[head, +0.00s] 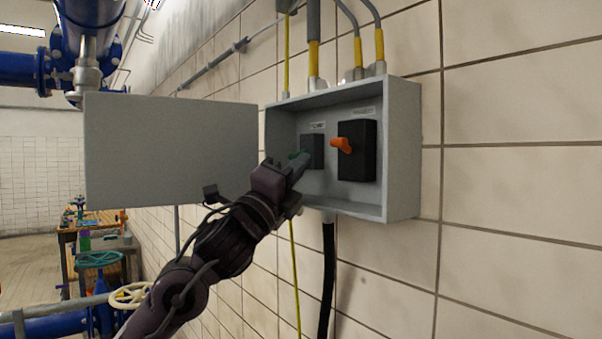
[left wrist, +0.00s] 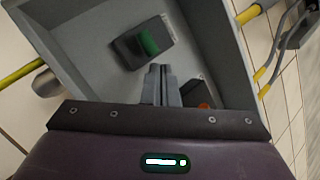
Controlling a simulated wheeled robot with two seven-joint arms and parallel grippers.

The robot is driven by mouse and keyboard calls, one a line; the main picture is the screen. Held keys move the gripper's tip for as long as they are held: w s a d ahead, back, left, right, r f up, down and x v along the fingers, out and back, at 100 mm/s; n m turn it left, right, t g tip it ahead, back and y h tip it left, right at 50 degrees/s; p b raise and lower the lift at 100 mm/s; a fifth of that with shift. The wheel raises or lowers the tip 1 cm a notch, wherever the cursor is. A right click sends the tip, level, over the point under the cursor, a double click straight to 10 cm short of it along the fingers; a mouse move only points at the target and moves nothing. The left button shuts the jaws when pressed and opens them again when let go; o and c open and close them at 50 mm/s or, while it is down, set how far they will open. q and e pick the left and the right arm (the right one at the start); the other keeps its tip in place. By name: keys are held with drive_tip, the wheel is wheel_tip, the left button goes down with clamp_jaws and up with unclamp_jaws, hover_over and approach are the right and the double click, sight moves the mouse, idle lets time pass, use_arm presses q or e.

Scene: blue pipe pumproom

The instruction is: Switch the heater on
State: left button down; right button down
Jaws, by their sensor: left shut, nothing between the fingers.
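A grey wall box (head: 402,150) is open, and its grey door (head: 170,152) is swung out to the left. Inside on the left is a small dark switch with a green part (head: 297,154); it also shows in the left wrist view (left wrist: 148,42). To its right is a larger black switch (head: 365,150) with an orange handle (head: 341,145), which points left. Small labels above both are too small to read. My left gripper (head: 303,158) is shut and empty, its fingertips in front of the green switch's lower part. In the wrist view the fingertips (left wrist: 158,70) appear just below that switch; contact cannot be told.
Conduits with yellow sleeves (head: 314,55) enter the box from above, and a black cable (head: 327,270) leaves below. The tiled wall to the right is clear. Blue pipes (head: 90,25), handwheels (head: 130,296) and a cluttered workbench (head: 68,240) are at the left.

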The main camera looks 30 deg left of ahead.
use_arm(q)
drive_tip(key=shift+s+r, duration=0.1)
drive_tip(key=shift+r, duration=0.2)
drive_tip(key=shift+s+a+r, duration=0.15)
drive_tip(key=shift+s+r, duration=0.05)
drive_tip(key=shift+r, duration=0.45)
drive_tip(key=shift+a, duration=0.15)
